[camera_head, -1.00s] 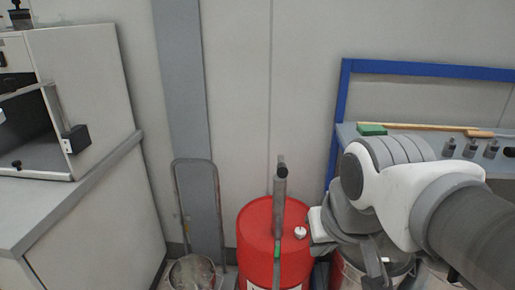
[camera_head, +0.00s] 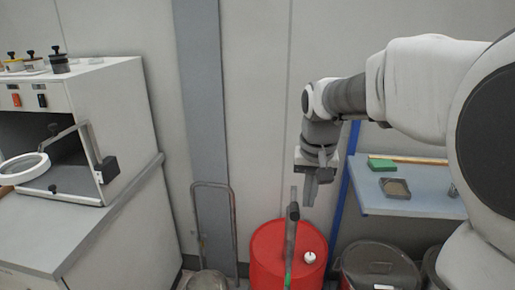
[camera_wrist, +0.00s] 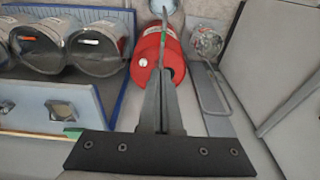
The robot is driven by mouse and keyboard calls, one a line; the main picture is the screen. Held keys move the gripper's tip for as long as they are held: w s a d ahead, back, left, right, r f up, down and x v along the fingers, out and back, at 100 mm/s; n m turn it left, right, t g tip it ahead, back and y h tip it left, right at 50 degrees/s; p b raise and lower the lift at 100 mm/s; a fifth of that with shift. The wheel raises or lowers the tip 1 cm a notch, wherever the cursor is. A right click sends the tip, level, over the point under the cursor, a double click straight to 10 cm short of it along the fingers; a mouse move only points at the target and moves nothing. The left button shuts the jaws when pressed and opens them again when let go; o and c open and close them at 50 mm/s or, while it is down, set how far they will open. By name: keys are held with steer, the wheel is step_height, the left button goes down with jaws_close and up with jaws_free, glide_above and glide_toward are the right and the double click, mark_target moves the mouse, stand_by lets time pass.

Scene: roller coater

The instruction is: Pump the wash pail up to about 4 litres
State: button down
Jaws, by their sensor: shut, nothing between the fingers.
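A red drum (camera_head: 265,262) stands on the floor in the lower middle of the head view, with a grey upright pump (camera_head: 292,225) and a white cap (camera_head: 309,257) on its top. My gripper (camera_head: 311,196) is shut and empty, pointing down just right of the pump's top; I cannot tell whether they touch. In the wrist view my shut fingers (camera_wrist: 160,78) overlap the drum (camera_wrist: 178,58). A grey pail (camera_head: 205,284) is left of the drum, cut off by the bottom edge. It also shows in the wrist view (camera_wrist: 206,42). Its water level cannot be read.
A tall wire handle frame (camera_head: 233,225) stands by the pail. A grey bench with a cabinet (camera_head: 115,110) is at left. At right are a blue-edged shelf (camera_head: 415,207) with a green block (camera_head: 381,164) and dark lidded bins (camera_head: 375,262) below it.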

steer(key=w+g+p, duration=0.1)
steer(key=w+p, duration=0.3)
steer(key=w, duration=0.2)
steer(key=m+g+p, duration=0.1)
steer(key=g+p, duration=0.1)
steer(key=p, duration=0.3)
glide_above(296, 206)
steer(key=f, duration=0.2)
steer(key=shift+w+f+m+y+p, duration=0.3)
steer(key=shift+w+f+m+p, duration=0.05)
steer(key=shift+f+m+p, duration=0.05)
steer(key=shift+f, duration=0.1)
steer(key=shift+f, duration=0.15)
steer(key=f+b, duration=0.6)
steer(key=shift+s+f, duration=0.3)
steer(key=shift+f, duration=0.05)
